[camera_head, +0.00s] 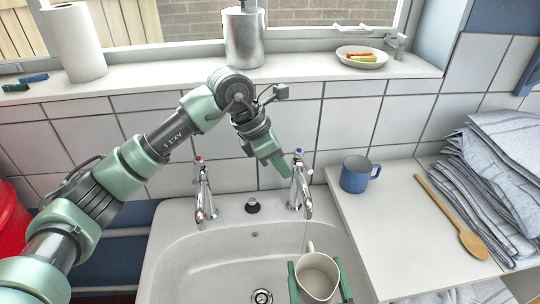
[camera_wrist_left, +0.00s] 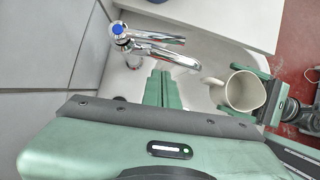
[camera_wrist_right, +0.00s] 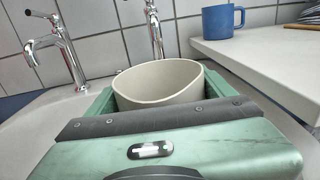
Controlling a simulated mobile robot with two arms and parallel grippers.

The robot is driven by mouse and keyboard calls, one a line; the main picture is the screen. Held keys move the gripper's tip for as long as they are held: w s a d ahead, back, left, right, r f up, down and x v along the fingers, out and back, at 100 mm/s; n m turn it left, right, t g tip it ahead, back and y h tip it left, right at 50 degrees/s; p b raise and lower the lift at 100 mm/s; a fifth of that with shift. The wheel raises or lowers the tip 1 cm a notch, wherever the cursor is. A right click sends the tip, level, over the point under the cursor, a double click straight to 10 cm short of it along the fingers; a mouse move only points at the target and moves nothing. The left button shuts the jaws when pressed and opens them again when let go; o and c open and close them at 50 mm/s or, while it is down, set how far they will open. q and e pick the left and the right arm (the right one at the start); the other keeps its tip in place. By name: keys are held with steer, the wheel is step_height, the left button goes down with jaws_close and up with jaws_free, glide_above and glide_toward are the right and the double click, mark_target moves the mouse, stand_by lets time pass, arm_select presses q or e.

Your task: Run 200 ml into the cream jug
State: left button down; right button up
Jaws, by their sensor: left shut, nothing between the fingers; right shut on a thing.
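The cream jug (camera_head: 318,277) is upright over the sink, its handle toward the taps. My right gripper (camera_head: 319,284) is shut on it, a finger on each side; the jug also shows in the right wrist view (camera_wrist_right: 158,85). The blue-marked right tap (camera_head: 302,188) stands behind the jug, its spout above the handle side. A faint thin streak shows below the spout; I cannot tell the water level in the jug. My left gripper (camera_head: 283,169) is shut and empty beside the tap's top; its fingers (camera_wrist_left: 162,88) are below the blue knob (camera_wrist_left: 118,29) in the left wrist view.
The red-marked left tap (camera_head: 203,190) and a black plug (camera_head: 252,205) are at the sink's (camera_head: 180,240) back. A blue mug (camera_head: 356,174), wooden spoon (camera_head: 460,225) and folded cloths (camera_head: 500,170) are on the right counter. A dish (camera_head: 362,62) stands on the sill.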

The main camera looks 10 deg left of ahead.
steer(key=shift+d, duration=0.1)
arm_select(q)
steer(key=d, duration=0.1)
steer(key=w+d, duration=0.1)
steer(key=shift+w+d+r, duration=0.1)
steer(key=shift+d+r, duration=0.2)
steer(key=shift+r, duration=0.05)
